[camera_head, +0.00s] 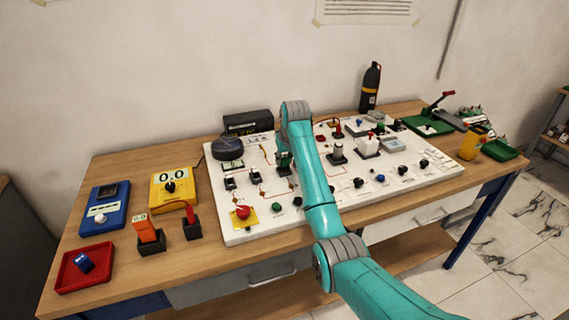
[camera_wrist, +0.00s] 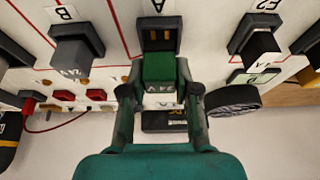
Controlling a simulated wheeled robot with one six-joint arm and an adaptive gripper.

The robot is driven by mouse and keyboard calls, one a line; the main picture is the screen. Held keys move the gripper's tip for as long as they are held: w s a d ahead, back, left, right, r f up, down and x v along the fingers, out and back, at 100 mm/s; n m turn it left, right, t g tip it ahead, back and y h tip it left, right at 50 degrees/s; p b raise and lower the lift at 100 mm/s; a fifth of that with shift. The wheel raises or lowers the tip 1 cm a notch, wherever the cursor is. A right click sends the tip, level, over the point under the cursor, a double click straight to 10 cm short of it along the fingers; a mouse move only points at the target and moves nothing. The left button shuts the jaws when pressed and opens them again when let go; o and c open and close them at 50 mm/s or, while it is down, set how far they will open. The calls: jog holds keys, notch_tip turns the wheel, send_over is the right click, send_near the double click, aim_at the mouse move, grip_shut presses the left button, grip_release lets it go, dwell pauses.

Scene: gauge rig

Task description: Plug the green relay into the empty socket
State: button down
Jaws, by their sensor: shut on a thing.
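The green relay (camera_wrist: 160,72) is between my gripper's fingers (camera_wrist: 160,98) in the wrist view, with white lettering on its near face. My gripper is shut on it. A dark socket (camera_wrist: 159,33) with brass contacts, under the letter A, lies just beyond the relay's top edge. The contacts are uncovered; I cannot tell whether relay and socket touch. In the head view my gripper (camera_head: 284,163) is low over the white panel (camera_head: 245,231), left of centre, and my arm partly hides it and the relay.
Dark modules stand on both sides, at B (camera_wrist: 77,45) and E2 (camera_wrist: 257,38). A black round knob (camera_wrist: 233,101) is close to the right finger. The panel bears several knobs and switches. A red tray (camera_head: 62,281) and a yellow meter (camera_head: 174,188) stand left of it.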

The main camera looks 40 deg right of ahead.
aim_at(285, 165)
jog(key=shift+f, duration=0.95)
jog(key=shift+f, duration=0.15)
jog(key=shift+f, duration=0.2)
jog(key=shift+s+a+f, duration=0.1)
jog(key=shift+f, duration=0.3)
jog(key=c, duration=1.1)
grip_release()
jog(key=shift+f, duration=0.1)
jog(key=shift+c, duration=0.2)
jog(key=o, duration=0.3)
jog(key=shift+f, duration=0.15)
